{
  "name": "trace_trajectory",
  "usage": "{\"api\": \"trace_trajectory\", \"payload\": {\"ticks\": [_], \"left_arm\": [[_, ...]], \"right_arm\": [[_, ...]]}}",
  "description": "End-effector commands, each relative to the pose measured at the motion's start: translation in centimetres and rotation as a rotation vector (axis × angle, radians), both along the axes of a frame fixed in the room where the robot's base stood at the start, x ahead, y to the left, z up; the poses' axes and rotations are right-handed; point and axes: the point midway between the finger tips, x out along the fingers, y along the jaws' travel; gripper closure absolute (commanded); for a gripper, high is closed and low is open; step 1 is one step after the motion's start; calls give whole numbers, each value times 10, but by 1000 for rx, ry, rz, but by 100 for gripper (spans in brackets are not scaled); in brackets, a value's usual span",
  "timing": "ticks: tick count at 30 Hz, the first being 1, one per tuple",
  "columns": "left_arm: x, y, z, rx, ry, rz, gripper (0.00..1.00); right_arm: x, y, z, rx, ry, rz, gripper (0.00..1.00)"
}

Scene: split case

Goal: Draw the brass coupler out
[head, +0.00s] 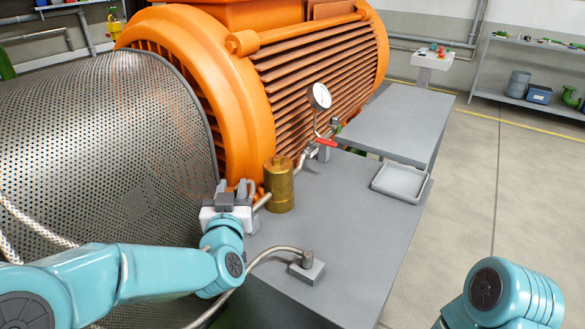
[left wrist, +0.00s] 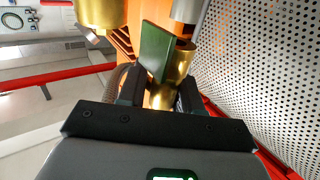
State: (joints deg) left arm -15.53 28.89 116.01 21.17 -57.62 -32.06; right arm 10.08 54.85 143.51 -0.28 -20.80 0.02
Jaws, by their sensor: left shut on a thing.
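The brass coupler (left wrist: 182,62) shows in the left wrist view, with more of its brass (left wrist: 161,97) low between the fingers. My left gripper (left wrist: 160,88) is shut on it. A green plate (left wrist: 156,50) stands in front of and partly covers the brass. In the head view my left gripper (head: 234,187) is at the foot of the orange machine, by the perforated guard's edge. There the coupler is hidden or too small to tell. My right arm shows at the lower right, its gripper out of view.
A larger upright brass cylinder (head: 279,186) stands close right of my left gripper. A hose ends in a small grey block (head: 306,268) on the grey bench (head: 345,225). The perforated guard (head: 110,130) is close on the left. A gauge (head: 320,96) and shallow tray (head: 400,183) lie beyond.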

Motion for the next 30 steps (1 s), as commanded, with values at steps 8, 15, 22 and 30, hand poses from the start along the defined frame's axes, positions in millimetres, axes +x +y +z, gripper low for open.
{"api": "trace_trajectory", "payload": {"ticks": [8, 15, 22, 30], "left_arm": [[0, 2, 2, -2, 0, 6, 100], [0, 3, 4, -3, -3, 7, 100], [1, 2, 7, -2, -7, 7, 100], [1, 2, 9, -2, -8, 5, 100]], "right_arm": [[0, 0, -1, 0, 0, 0, 100], [0, 0, -1, 0, 0, 0, 100], [0, 0, -1, 0, 0, 0, 100], [0, 0, 0, 0, 0, 0, 100]]}}
